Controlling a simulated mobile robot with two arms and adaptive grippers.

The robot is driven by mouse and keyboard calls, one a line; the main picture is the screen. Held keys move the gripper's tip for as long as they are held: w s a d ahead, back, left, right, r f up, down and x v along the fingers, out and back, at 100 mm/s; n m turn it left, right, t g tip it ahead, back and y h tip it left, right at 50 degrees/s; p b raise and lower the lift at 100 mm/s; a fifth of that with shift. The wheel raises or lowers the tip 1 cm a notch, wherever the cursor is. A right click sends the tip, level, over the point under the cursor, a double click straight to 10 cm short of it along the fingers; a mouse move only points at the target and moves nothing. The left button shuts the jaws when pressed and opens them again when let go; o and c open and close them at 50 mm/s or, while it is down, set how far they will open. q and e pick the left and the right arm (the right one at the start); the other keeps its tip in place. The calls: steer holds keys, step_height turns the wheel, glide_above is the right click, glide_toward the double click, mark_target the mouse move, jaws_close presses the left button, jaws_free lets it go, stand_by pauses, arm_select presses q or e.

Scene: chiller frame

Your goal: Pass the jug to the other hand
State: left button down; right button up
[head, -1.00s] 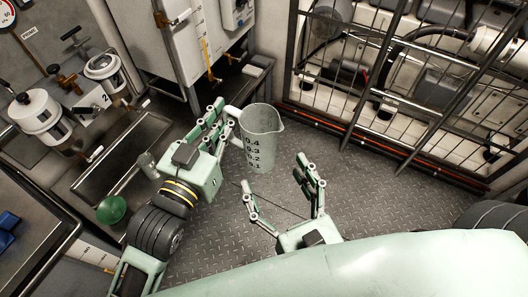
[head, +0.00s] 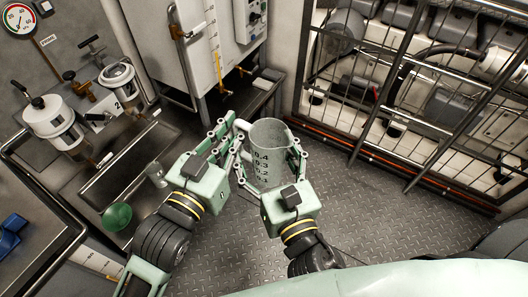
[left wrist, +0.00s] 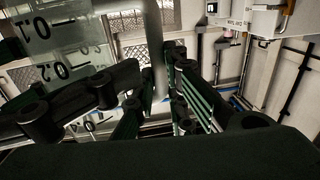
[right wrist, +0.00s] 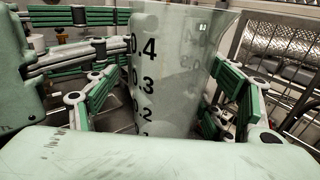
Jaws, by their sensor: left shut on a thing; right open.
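The translucent measuring jug (head: 268,138), marked 0.1 to 0.4, is held upright above the floor. It also shows in the left wrist view (left wrist: 75,45) and the right wrist view (right wrist: 172,65). My left gripper (head: 232,128) is shut on the jug's handle at the jug's left side; the handle (left wrist: 158,70) shows between its fingers in the left wrist view. My right gripper (head: 270,162) is open, with one finger on each side of the jug's body. In the right wrist view the fingers (right wrist: 165,100) flank the jug; I cannot tell whether they touch it.
A sink bench (head: 125,160) with canisters and a green round-ended item (head: 117,216) stands at the left. A white cabinet (head: 205,45) is behind, and a metal grille (head: 400,100) at the right. The patterned floor (head: 400,215) at the right is clear.

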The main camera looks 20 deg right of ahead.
arm_select(q)
steer(key=shift+s+d, duration=0.1)
steer(key=shift+s, duration=0.05)
arm_select(e)
steer(key=shift+a, duration=0.15)
steer(key=c, duration=1.2)
arm_select(q)
steer(key=c, duration=1.7)
jaws_free()
arm_select(e)
steer(key=shift+c, duration=0.6)
